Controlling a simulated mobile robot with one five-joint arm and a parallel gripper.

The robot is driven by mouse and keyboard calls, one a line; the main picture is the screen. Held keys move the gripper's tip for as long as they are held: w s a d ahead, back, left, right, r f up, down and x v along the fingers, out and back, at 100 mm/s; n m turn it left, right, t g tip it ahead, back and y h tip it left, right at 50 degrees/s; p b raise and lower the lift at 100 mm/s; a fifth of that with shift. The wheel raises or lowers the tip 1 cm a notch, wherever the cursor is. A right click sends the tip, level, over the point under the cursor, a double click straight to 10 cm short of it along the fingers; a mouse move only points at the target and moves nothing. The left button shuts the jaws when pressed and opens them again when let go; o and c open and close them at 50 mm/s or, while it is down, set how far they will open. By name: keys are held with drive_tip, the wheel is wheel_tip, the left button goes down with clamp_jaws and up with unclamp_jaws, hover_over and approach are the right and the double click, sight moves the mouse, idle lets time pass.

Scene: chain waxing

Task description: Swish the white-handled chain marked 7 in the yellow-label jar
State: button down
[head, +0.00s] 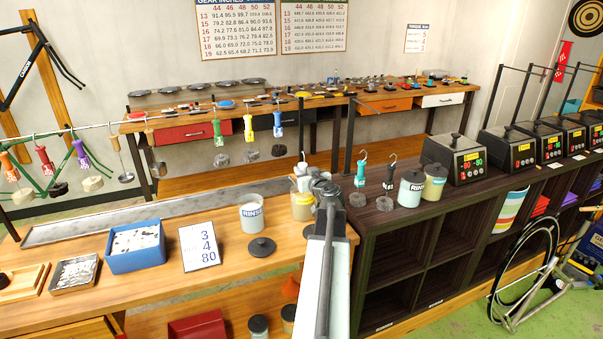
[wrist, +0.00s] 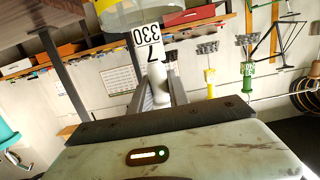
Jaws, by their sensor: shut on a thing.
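My gripper (wrist: 160,98) is shut on the white handle (wrist: 157,76) of a chain. Its tag (wrist: 147,43) reads 7 and 330 in the wrist view. In the head view my gripper (head: 318,180) is over the work table's right end, just above and beside the yellowish jar (head: 303,207). A small pale part of the handle (head: 302,171) shows above this jar. The yellow-banded jar (wrist: 128,20) also shows at the top of the wrist view, beyond the tag. The chain itself is hidden, so I cannot tell whether it is inside the jar.
A RINSE jar (head: 252,217) stands close left, with a dark lid (head: 262,247) in front. A card (head: 199,246) reads 3, 4, 80. Several handled chains hang from a rail behind. On the right shelf stand two hooked chains, two jars (head: 411,188) and several black heaters (head: 455,158).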

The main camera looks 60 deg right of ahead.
drive_tip(key=shift+f+b, duration=1.9)
drive_tip(key=shift+b, duration=0.5)
drive_tip(key=shift+r+p, duration=7.75)
drive_tip(key=shift+p, duration=0.05)
drive_tip(key=shift+f, duration=0.15)
drive_tip(key=shift+f+b, duration=0.1)
drive_tip(key=shift+b, duration=0.2)
